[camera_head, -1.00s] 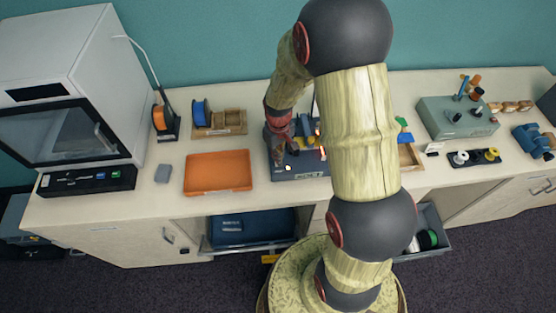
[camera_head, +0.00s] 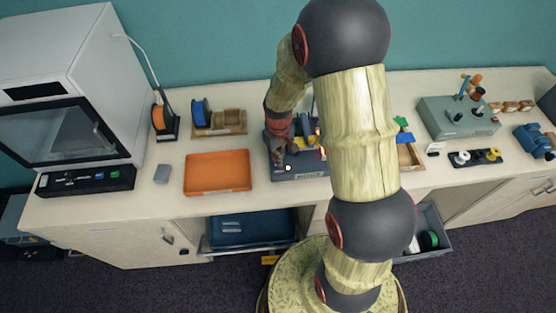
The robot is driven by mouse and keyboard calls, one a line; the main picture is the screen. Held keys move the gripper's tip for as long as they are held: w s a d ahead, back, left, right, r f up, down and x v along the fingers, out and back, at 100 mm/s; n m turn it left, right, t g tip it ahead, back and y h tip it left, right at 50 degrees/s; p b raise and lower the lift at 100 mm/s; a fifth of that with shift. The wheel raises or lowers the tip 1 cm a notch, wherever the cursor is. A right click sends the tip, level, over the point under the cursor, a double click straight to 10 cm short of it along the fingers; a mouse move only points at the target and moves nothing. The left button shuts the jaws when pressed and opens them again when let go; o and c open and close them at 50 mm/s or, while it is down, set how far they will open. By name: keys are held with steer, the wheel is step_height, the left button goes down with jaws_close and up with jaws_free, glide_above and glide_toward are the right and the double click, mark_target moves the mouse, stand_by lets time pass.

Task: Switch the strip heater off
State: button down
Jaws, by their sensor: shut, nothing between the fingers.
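The strip heater seems to be the dark grey box (camera_head: 301,172) on the bench, at the middle of the view, with a pale label and a small bright spot on its front left. My arm hides its right side and part of its top. My gripper (camera_head: 280,160) is shut and empty, pointing down at the left part of the box, close to the bright spot. I cannot tell whether it touches the box. The switch itself is too small or hidden to make out.
A white enclosed machine (camera_head: 70,90) stands at the far left. A grey-green box with knobs (camera_head: 458,117) stands at the right.

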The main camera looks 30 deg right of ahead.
steer(key=shift+f, duration=0.25)
steer(key=shift+r+p, duration=2.35)
steer(key=shift+r, duration=1.2)
